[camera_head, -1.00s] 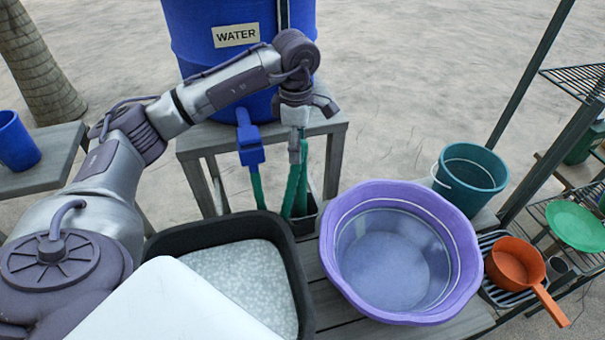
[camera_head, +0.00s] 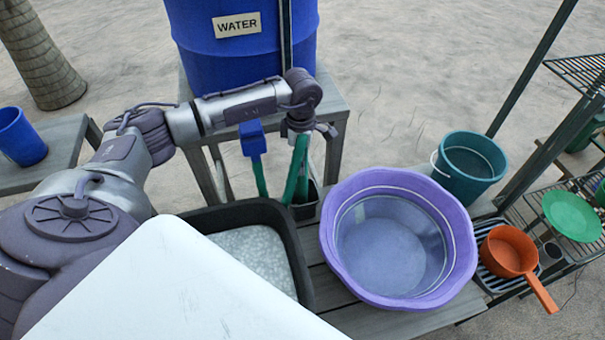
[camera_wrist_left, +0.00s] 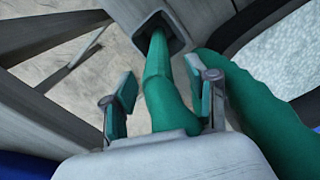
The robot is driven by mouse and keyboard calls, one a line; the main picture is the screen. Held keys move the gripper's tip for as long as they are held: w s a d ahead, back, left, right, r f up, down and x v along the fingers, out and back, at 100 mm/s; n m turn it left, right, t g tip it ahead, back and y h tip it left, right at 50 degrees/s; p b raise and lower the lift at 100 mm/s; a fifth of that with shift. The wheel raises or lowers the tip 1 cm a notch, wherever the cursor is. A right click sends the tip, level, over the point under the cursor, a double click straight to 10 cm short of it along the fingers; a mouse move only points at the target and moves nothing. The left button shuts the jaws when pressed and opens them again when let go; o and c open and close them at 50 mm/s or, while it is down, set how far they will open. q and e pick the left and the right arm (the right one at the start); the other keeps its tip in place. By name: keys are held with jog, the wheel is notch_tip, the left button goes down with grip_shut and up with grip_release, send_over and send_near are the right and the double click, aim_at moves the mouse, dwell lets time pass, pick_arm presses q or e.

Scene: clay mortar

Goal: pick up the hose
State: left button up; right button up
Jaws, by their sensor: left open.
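The green hose (camera_head: 297,170) hangs in front of the water barrel in the head view, its lower end by a small dark holder (camera_head: 308,207). My left gripper (camera_head: 301,138) is at the upper part of this hose. In the left wrist view, my left gripper (camera_wrist_left: 167,97) is open, with one finger on each side of the hose (camera_wrist_left: 160,75). The hose runs into a square dark opening there, and a thicker green length passes outside the right finger. Contact with the fingers cannot be told. My right gripper is not in view.
A black basin (camera_head: 292,243), a purple basin (camera_head: 460,258) and a teal bucket (camera_head: 465,187) stand close by. An orange pan (camera_head: 510,252) is at the right.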

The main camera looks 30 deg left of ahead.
pick_arm(q)
jog(key=shift+w+f+p, duration=0.15)
jog(key=shift+f+p, duration=0.15)
jog(key=shift+f, duration=1.2)
jog(key=c, duration=1.1)
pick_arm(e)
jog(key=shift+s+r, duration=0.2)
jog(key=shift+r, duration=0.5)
pick_arm(q)
jog(key=shift+r, duration=0.2)
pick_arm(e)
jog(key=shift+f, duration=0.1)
pick_arm(q)
notch_tip(320, 180, up, 10)
jog(key=b, duration=0.3)
jog(key=shift+f, duration=0.2)
notch_tip(320, 180, up, 10)
jog(key=p, duration=0.5)
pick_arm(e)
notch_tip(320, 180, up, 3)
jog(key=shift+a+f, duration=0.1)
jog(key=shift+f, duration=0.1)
